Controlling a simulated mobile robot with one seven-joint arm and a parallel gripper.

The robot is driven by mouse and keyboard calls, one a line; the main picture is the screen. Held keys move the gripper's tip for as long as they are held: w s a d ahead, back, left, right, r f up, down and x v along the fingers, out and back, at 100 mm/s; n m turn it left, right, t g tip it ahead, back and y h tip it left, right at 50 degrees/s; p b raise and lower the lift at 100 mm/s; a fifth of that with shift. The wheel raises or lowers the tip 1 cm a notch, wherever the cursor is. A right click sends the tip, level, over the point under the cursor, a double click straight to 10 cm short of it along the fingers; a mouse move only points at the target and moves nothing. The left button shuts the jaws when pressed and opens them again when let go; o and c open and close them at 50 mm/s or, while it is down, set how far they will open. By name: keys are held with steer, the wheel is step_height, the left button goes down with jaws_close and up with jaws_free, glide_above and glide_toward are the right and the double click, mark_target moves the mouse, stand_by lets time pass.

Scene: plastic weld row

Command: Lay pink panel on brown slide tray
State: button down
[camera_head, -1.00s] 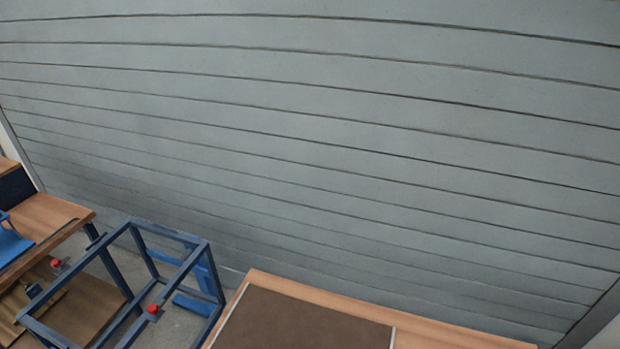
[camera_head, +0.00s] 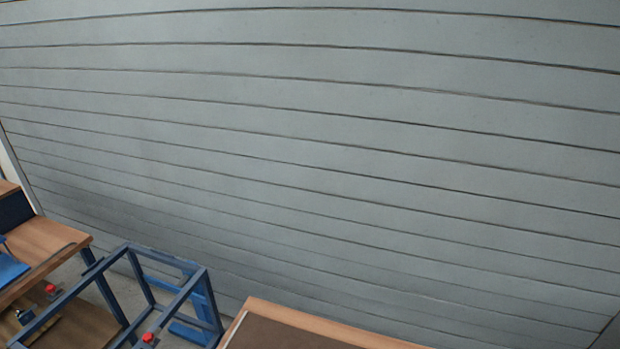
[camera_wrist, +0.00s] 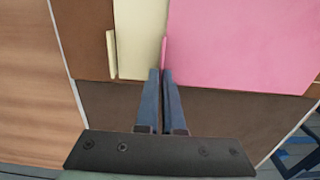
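The pink panel (camera_wrist: 245,45) is in the wrist view at upper right, with a thin upright lip (camera_wrist: 164,50) along its left edge. My gripper (camera_wrist: 161,72) has its two blue fingers close together at the near end of that lip and looks shut on it. The panel is over the brown slide tray (camera_wrist: 210,125); whether it touches the tray cannot be told. The tray, with pale side rails, also shows at the bottom of the head view (camera_head: 290,335). Neither the panel nor my gripper is in the head view.
A cream panel (camera_wrist: 140,35) with its own lip is left of the pink one. The tray is on a wooden table (camera_wrist: 30,80). In the head view, a blue frame (camera_head: 190,290) with red knobs stands left of the table, and a grey slatted wall (camera_head: 330,150) is behind.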

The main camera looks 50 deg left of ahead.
steer(key=c, duration=0.6)
jaws_free()
steer(key=shift+o, duration=0.2)
step_height(320, 180, up, 7)
steer(key=p, duration=0.7)
steer(key=shift+p, duration=0.3)
